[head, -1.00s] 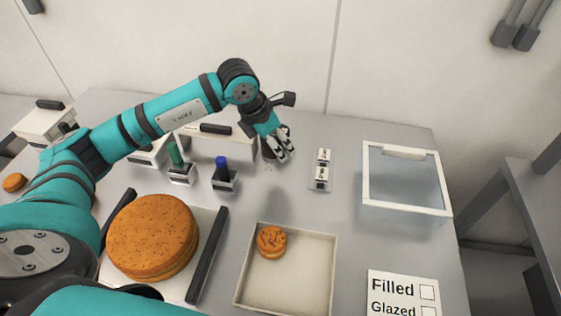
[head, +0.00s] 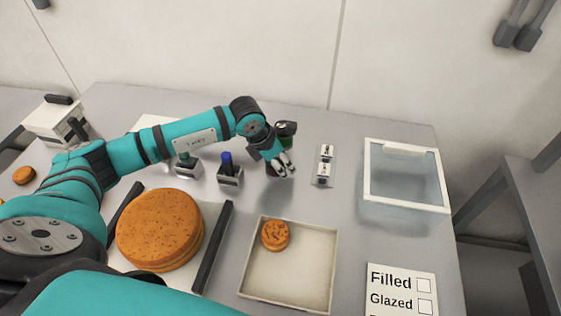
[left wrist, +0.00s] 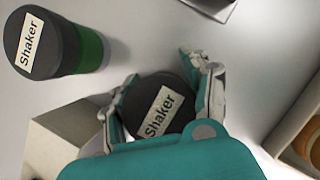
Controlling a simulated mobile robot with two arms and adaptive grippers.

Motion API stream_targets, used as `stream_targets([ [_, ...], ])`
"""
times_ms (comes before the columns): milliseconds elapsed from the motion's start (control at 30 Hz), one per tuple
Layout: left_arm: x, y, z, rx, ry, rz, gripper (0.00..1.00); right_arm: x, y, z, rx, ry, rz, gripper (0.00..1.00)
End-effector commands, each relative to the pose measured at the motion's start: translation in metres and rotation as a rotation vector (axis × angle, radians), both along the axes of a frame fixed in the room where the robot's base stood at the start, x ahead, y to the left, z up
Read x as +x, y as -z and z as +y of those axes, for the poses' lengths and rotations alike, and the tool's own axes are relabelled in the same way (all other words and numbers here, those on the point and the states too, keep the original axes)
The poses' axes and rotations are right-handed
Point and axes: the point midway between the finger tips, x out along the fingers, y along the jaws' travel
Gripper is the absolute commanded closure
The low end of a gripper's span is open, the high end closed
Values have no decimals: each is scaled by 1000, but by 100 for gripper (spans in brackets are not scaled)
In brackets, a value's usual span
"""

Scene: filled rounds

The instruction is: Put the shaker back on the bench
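The held shaker (left wrist: 163,108) has a dark round top with a white "Shaker" label. It sits between the fingers of my left gripper (left wrist: 160,70) in the left wrist view, with a finger against each side. In the head view my left gripper (head: 282,166) is low over the bench (head: 330,215), and its fingers mostly hide this shaker. I cannot tell whether its base touches the bench. A second shaker (left wrist: 55,45), dark with a green band, stands beside it; it shows behind the gripper in the head view (head: 287,129). My right gripper is out of view.
A tray (head: 332,262) with a small brown round (head: 275,235) lies in front. A large brown round (head: 158,228) is at the left. Blue-topped (head: 226,160) and green-topped items stand left of the gripper. A small labelled holder (head: 324,165) and a glass-lidded box (head: 405,175) are right.

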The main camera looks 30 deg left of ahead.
Motion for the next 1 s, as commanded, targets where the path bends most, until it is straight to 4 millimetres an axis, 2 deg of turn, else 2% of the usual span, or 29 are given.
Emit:
stream_targets([
  [33, 0, 0, 0, 0, 0, 0, 45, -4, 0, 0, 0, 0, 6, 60],
  [167, 0, 0, 0, 0, 0, 0, 28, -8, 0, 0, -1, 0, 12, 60],
  [200, 0, 0, 0, 0, 0, 0, 26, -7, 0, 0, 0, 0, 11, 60],
  [533, 0, -6, 0, 0, 0, 0, 26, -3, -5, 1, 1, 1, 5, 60],
  [567, -1, -6, 1, 0, 0, -1, 26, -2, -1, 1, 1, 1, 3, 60],
  [667, -5, -19, 5, 0, -1, -5, 26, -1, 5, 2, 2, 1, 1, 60],
  [1000, -28, -85, 20, 1, 0, -4, 26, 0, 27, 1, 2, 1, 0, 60],
])
